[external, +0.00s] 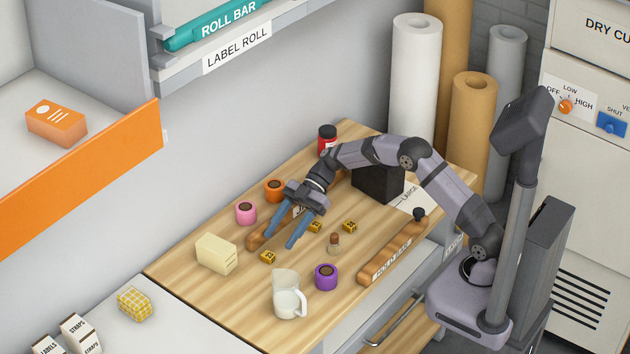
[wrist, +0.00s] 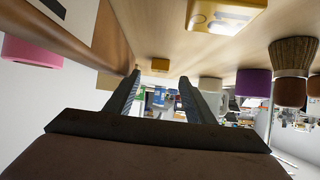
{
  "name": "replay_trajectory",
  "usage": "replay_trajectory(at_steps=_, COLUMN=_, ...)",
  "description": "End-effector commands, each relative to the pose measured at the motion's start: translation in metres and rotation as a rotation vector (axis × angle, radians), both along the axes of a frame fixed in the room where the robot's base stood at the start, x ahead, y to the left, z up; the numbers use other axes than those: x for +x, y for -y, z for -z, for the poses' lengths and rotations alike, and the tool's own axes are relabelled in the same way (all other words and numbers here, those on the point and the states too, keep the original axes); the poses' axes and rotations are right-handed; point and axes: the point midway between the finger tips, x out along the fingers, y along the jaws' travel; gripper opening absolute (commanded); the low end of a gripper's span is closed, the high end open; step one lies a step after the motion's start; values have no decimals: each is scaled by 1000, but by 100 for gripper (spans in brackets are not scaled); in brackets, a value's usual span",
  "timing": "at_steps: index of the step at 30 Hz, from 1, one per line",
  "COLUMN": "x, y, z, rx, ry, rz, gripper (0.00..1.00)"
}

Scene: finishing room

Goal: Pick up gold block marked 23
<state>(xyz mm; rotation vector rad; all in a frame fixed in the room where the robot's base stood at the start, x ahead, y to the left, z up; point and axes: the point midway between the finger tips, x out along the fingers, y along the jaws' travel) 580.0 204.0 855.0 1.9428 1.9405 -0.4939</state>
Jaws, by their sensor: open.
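Three small gold blocks lie on the wooden bench: one nearer the front left (external: 268,257), one in the middle (external: 315,226) and one to its right (external: 349,226). Their numbers are too small to read, so I cannot tell which is 23. My gripper (external: 279,238) is open and empty above the bench, its blue fingers pointing down and left, between the pink pot and the gold blocks. In the wrist view, a large gold block (wrist: 226,16) shows at the top and a smaller one (wrist: 160,65) beyond my open fingertips (wrist: 160,78). Their marks are not legible there.
A wooden-handled tool (external: 262,240) lies behind my fingers; another bar (external: 392,252) lies along the front edge.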

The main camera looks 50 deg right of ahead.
Motion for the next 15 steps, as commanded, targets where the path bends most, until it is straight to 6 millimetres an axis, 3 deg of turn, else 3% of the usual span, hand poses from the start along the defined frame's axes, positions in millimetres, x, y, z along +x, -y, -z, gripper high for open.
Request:
replay_trajectory(at_steps=9, x=-1, y=-38, z=19, rx=0, ry=-3, rz=-3, gripper=49)
replay_trajectory(at_steps=15, x=0, y=-48, z=25, rx=-1, ry=0, rz=-1, gripper=49)
